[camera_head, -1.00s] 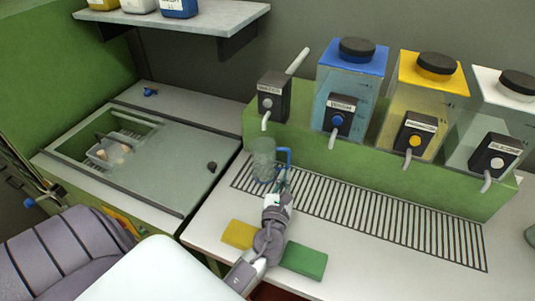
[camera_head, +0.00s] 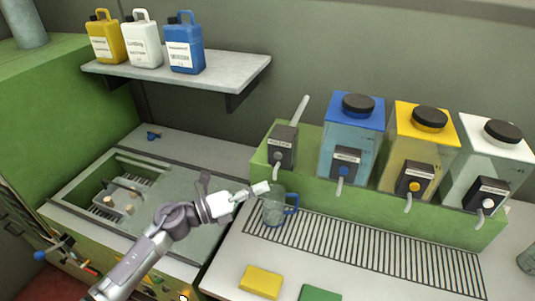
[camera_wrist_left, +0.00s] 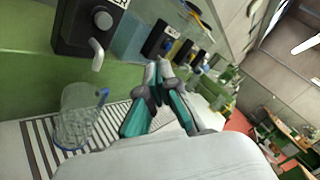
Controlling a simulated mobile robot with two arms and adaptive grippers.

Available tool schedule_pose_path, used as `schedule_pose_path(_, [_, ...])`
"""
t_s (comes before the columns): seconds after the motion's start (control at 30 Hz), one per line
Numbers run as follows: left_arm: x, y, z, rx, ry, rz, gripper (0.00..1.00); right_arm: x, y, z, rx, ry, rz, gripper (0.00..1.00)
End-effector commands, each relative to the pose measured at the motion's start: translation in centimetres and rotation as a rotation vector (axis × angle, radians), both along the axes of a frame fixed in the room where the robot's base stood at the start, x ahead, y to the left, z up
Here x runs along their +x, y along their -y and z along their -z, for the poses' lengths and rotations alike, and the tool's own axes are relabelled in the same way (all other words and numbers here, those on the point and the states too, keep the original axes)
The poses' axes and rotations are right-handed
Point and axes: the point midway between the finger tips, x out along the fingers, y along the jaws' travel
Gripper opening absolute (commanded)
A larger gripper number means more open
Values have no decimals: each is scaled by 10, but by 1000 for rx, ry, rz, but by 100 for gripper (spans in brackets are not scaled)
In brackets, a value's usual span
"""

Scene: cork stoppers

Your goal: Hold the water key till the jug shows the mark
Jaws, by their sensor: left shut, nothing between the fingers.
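The clear jug (camera_head: 273,209) with a blue handle stands upright on the slatted drain grate, below the spout of the leftmost black tap box (camera_head: 282,145). The water key, a grey round button (camera_head: 278,156), is on that box's front; it also shows in the left wrist view (camera_wrist_left: 103,20), below a label ending in "ER". My left gripper (camera_head: 264,187) is shut and empty, just left of the jug's rim and below the key, apart from the key. Its closed fingers show in the left wrist view (camera_wrist_left: 158,70). Any level or mark in the jug is too small to read. My right gripper is out of view.
Blue (camera_head: 352,130), yellow (camera_head: 420,140) and white-topped (camera_head: 487,160) tanks with taps stand to the right. A yellow block (camera_head: 260,282) and a green block (camera_head: 320,293) lie in front. A sink (camera_head: 100,205) is left; bottles stand on the shelf (camera_head: 200,72) above.

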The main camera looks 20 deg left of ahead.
Motion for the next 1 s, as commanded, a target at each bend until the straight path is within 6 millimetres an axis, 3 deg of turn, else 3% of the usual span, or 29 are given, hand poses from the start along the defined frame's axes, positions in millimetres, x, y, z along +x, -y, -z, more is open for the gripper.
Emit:
schedule_pose_path(0.33, [8,0,1,0,2,-4,0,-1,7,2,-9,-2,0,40])
schedule_pose_path(0.8, [70,2,3,1,5,-5,0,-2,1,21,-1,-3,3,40])
schedule_pose_path(1.0, [85,3,2,1,3,-5,0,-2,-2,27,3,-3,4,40])
